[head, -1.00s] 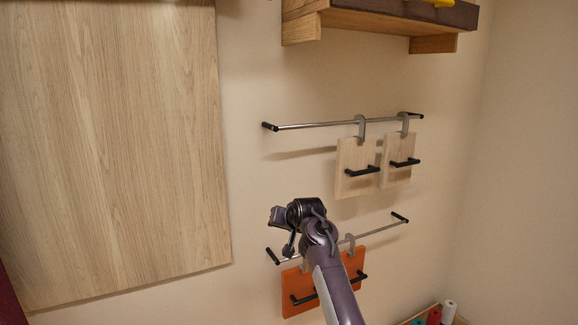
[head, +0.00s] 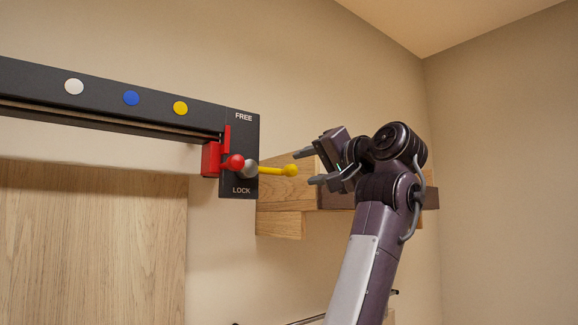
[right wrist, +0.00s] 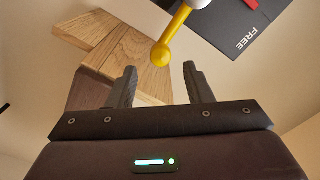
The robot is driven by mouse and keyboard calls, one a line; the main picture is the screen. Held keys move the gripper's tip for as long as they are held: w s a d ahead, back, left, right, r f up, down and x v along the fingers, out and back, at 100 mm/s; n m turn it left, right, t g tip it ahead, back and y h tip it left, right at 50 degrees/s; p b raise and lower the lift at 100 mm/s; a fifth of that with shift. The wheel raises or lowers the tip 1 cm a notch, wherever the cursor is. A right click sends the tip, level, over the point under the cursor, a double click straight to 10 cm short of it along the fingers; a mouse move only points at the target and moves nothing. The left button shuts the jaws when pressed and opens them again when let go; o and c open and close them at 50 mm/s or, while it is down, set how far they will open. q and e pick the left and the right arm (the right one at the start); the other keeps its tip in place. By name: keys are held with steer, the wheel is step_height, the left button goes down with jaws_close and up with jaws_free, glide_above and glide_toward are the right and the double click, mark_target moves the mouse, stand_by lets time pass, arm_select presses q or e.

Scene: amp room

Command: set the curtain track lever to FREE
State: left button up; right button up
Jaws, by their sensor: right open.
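The curtain track lever (head: 275,170) is a yellow rod with a ball knob at its right end. It runs from a grey hub (head: 250,169) on a dark end plate (head: 241,132), marked FREE at the top and LOCK at the bottom. The rod points right, nearly level in the picture, between the two words. My right gripper (head: 311,167) is open and empty just right of the knob. In the right wrist view the knob (right wrist: 160,55) is beyond and between the open fingertips (right wrist: 160,80), apparently not touched. My left gripper is not in view.
A red carriage (head: 211,158) with a red ball (head: 236,161) sits at the track's right end beside the plate. The dark track (head: 100,105) carries coloured dots. A wooden wall shelf (head: 280,223) lies behind the lever and gripper. A pale wood panel (head: 90,240) hangs below the track.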

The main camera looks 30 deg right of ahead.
mark_target(294, 169)
steer(key=w+p, duration=0.1)
steer(key=w, duration=0.1)
steer(key=w+p, duration=0.2)
steer(key=w, duration=0.1)
steer(key=shift+w+a+r, duration=0.1)
steer(key=shift+w+a, duration=0.25)
steer(key=shift+a, duration=0.05)
steer(key=shift+w, duration=0.3)
steer(key=shift+d, duration=0.1)
steer(key=shift+c, duration=0.6)
steer(key=c, duration=0.7)
jaws_close()
